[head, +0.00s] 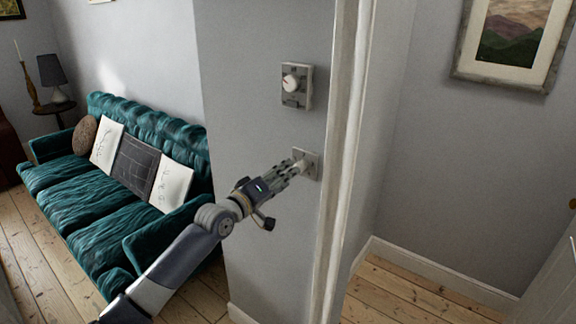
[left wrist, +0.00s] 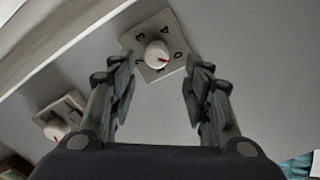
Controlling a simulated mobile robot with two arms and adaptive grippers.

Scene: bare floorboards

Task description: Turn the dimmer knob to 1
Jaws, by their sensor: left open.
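The dimmer is a square plate (head: 312,170) on the wall beside the door frame. In the left wrist view its white knob (left wrist: 157,54) has a red mark pointing right and slightly down, towards the side where 0 and 1 are printed, seemingly nearer 0. The digits 3 and 4 are on the far side of the plate (left wrist: 148,27). My left gripper (head: 293,168) is in front of the dimmer, open, with its two fingers (left wrist: 158,72) on either side of the knob and apart from it. In the head view the fingers partly hide the knob. My right gripper is not in view.
Another wall control with a white dial (head: 291,82) is above the dimmer; it also shows in the left wrist view (left wrist: 56,129). A white door frame (head: 343,150) stands close to the right. A teal sofa (head: 75,185) is at the left.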

